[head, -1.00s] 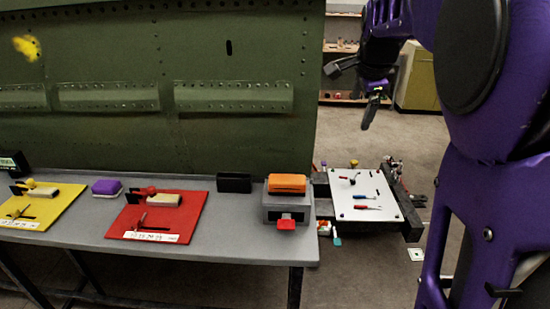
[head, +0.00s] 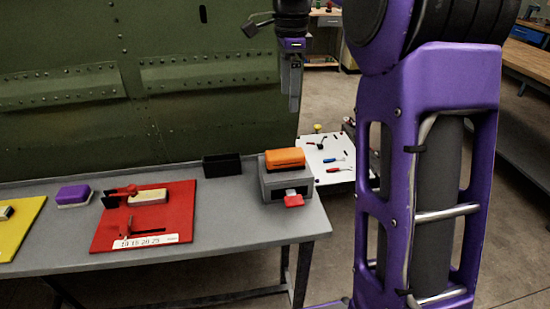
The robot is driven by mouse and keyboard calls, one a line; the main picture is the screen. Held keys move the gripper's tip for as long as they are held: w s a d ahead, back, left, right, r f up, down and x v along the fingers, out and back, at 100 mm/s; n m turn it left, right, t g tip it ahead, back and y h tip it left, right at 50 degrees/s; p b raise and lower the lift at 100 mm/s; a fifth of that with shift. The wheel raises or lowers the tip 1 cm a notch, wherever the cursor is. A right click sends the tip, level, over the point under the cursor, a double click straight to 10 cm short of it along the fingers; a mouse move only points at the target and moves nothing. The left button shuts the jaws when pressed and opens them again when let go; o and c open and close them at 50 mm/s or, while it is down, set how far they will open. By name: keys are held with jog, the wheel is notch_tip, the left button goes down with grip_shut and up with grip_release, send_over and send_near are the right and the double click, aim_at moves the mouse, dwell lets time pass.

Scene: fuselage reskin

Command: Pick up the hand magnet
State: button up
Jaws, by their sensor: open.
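I cannot tell for certain which item is the hand magnet. An orange block (head: 285,158) sits on top of a grey box (head: 287,183) at the right end of the grey table. A red tab (head: 293,200) sticks out at the box's front. A purple-topped block (head: 73,194) with a pale base lies at the left of the table. My gripper (head: 293,95) points down, seen nearly edge-on. It is open and empty, in the picture above the orange block and apart from it.
A red board (head: 168,220) with a pale block and small tools lies mid-table, and part of a yellow board (head: 15,235) lies left. A black open box (head: 222,164) stands at the back. The green riveted panel (head: 150,50) rises behind. A white tool board (head: 325,150) stands beyond the table.

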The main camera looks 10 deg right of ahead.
jog(key=b, duration=0.3)
send_over(286, 153)
jog(key=f, duration=1.1)
jog(key=shift+w+d+f, duration=0.15)
jog(key=shift+w+f, duration=0.05)
jog(key=shift+f, duration=0.2)
jog(key=f, duration=0.2)
jog(key=f+b, duration=0.1)
jog(key=f, duration=0.2)
jog(key=shift+s+a+f, duration=0.2)
jog(key=shift+f, duration=0.1)
grip_shut()
